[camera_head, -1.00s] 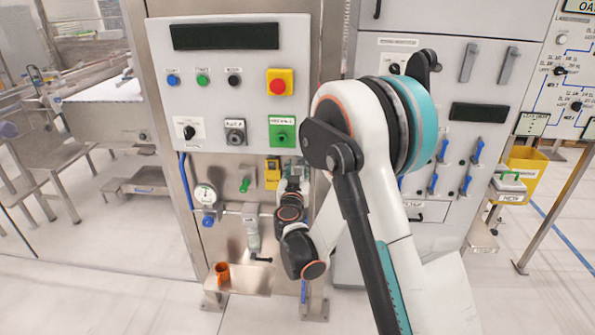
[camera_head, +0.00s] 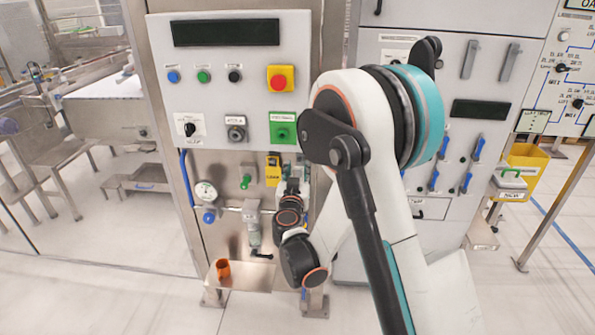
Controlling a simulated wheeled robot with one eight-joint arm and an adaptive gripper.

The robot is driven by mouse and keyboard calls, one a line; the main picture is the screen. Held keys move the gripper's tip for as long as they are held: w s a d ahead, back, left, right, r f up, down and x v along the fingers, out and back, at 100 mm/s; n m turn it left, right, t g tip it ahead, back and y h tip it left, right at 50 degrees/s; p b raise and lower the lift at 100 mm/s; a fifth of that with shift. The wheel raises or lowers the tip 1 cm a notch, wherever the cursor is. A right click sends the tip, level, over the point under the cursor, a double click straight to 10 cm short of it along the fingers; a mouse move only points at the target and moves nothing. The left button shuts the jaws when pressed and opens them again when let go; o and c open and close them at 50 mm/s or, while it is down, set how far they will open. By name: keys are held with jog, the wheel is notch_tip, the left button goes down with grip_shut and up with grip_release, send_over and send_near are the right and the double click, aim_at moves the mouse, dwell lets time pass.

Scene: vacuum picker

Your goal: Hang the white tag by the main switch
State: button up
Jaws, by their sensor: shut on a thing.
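My gripper (camera_head: 292,172) is at the right part of the steel panel, just below the green box with a knob (camera_head: 283,130) and right of a yellow tag (camera_head: 273,170). It is small and partly hidden by my own arm. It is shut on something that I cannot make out. I cannot pick out the white tag in this view. A black rotary switch on a white plate (camera_head: 189,125) and a grey keyed switch (camera_head: 236,130) sit on the control box. The labels are too blurred to tell which one is the main switch.
The control box (camera_head: 215,75) carries a dark display, several buttons and a red emergency button on yellow (camera_head: 280,78). A gauge (camera_head: 205,192), pipe and valve are left of my gripper. An orange cup (camera_head: 223,268) stands on a low steel shelf (camera_head: 250,280).

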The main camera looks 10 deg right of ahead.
jog(key=shift+v, duration=1)
jog(key=shift+r, duration=0.15)
dwell(0.6)
